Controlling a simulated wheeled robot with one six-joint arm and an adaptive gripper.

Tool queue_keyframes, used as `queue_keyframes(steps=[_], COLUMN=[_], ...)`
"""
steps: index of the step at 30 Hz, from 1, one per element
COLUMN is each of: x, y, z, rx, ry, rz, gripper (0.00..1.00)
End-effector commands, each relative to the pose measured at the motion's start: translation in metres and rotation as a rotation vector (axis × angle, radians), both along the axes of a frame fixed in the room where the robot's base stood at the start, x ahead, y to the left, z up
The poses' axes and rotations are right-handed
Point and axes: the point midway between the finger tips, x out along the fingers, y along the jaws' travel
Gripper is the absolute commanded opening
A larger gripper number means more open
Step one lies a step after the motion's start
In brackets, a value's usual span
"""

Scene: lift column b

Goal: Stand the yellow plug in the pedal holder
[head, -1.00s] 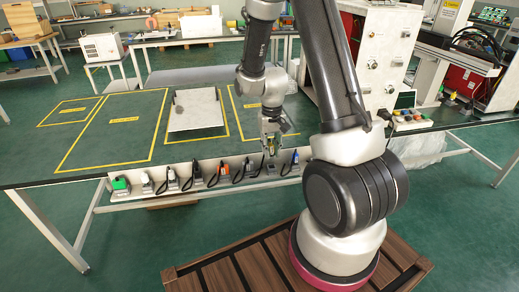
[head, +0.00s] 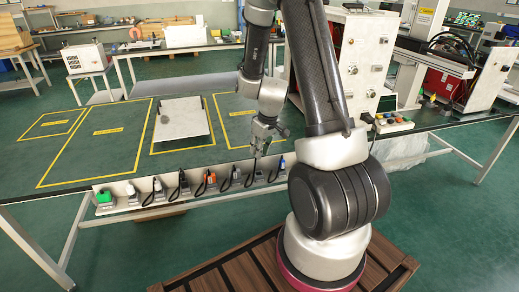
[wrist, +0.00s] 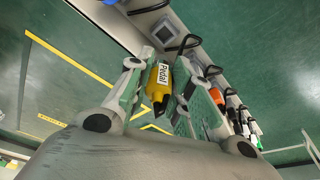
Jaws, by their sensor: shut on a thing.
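The yellow plug (wrist: 158,84) carries a white "Pedal" label and a dark end. My gripper (wrist: 160,72) is shut on it, with a finger on each side. In the head view my gripper (head: 261,148) hangs over the front edge of the table, above the row of holders; the plug is too small to make out clearly there. A grey holder with a dark square opening (wrist: 166,32) shows just beyond the plug in the wrist view and looks empty. The plug is apart from it. I cannot read a label on that holder.
A row of holders with plugs lines the table's front edge: a green one (head: 104,197) at the far left, an orange one (head: 207,178), and a blue one (head: 282,163) close right of my gripper. A white panel (head: 182,122) lies on the green table (head: 70,178).

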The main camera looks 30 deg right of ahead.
Motion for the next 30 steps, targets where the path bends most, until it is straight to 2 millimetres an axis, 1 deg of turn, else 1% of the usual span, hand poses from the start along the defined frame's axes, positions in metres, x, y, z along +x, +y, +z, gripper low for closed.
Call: queue_keyframes(steps=[2, 5, 21, 30], x=[0.001, 0.0, 0.0, 0.0], y=[0.0, 0.0, 0.0, 0.0], z=[0.002, -0.004, -0.049, -0.062], rx=[-0.002, -0.001, 0.0, -0.002], ry=[0.004, 0.005, 0.005, 0.004], rz=[0.014, 0.01, 0.009, 0.01], gripper=[0.0, 0.0, 0.0, 0.0])
